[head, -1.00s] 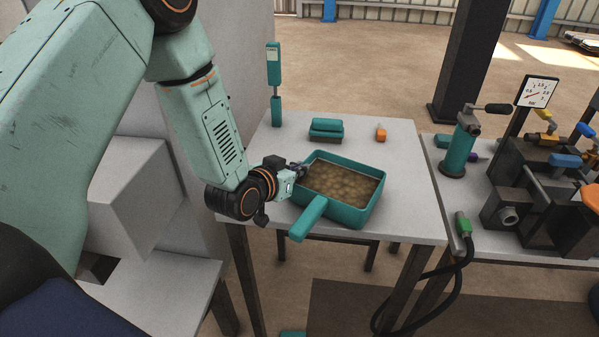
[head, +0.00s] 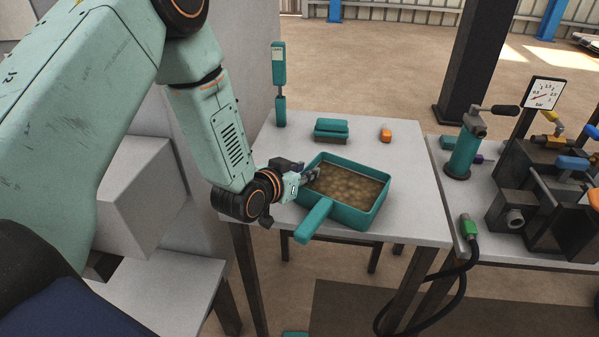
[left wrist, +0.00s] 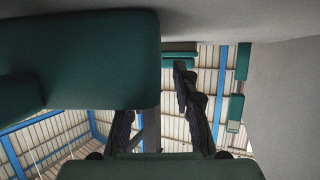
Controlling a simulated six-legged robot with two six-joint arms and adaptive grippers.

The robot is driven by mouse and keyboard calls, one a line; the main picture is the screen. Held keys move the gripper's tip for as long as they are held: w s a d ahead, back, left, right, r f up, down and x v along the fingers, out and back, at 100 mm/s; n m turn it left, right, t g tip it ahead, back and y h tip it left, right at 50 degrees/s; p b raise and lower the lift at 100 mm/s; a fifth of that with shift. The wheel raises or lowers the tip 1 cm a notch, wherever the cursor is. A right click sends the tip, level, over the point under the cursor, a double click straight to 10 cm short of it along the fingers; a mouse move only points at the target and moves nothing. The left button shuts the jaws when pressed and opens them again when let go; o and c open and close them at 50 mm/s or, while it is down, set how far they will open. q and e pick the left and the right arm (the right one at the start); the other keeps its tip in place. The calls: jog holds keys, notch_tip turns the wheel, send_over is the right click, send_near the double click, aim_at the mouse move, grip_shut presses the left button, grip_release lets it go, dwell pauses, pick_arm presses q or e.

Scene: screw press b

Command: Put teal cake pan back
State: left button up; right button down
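The teal cake pan (head: 369,216) is a rectangular tray with a handle toward the front left and brown lumpy content inside. It rests on the light grey table in the head view. My left gripper (head: 303,172) is at the pan's left rim, with finger parts close to or over the rim. In the left wrist view a large teal surface, probably the pan (left wrist: 85,60), fills the upper left and hides one fingertip. The left fingers (left wrist: 165,100) stand apart there, with background between them. Contact with the rim is unclear. My right gripper is out of view.
On the table (head: 415,190) are a teal block with a dark base (head: 331,129), an orange piece (head: 385,134) and an upright teal tool (head: 279,85). A right-hand bench holds a teal cylinder with a handle (head: 463,152), a gauge (head: 543,92) and a green-ended hose (head: 468,228).

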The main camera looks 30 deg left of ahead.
pick_arm(q)
jog(key=p+v, duration=0.2)
jog(key=v, duration=0.8)
jog(key=shift+s+a+r, duration=0.1)
jog(key=shift+r, duration=0.1)
jog(key=s+d+f+g, duration=0.1)
jog(key=s+f+g, duration=0.3)
jog(key=s+f, duration=0.3)
jog(key=s+d+f+n+g+y, duration=0.1)
jog(key=s+f+g, duration=0.4)
jog(key=s, duration=0.8)
jog(key=s+d+f+g, duration=0.1)
jog(key=s+f+g, duration=0.3)
jog(key=s+f, duration=0.4)
jog(key=shift+s+d+f+n+y+p, duration=0.3)
jog(key=shift+s+f+n, duration=0.1)
jog(key=shift+s, duration=0.55)
notch_tip(320, 180, down, 4)
jog(key=b, duration=0.4)
jog(key=shift+w+f+b, duration=0.1)
jog(key=shift+f+b, duration=0.1)
jog(key=shift+b, duration=0.1)
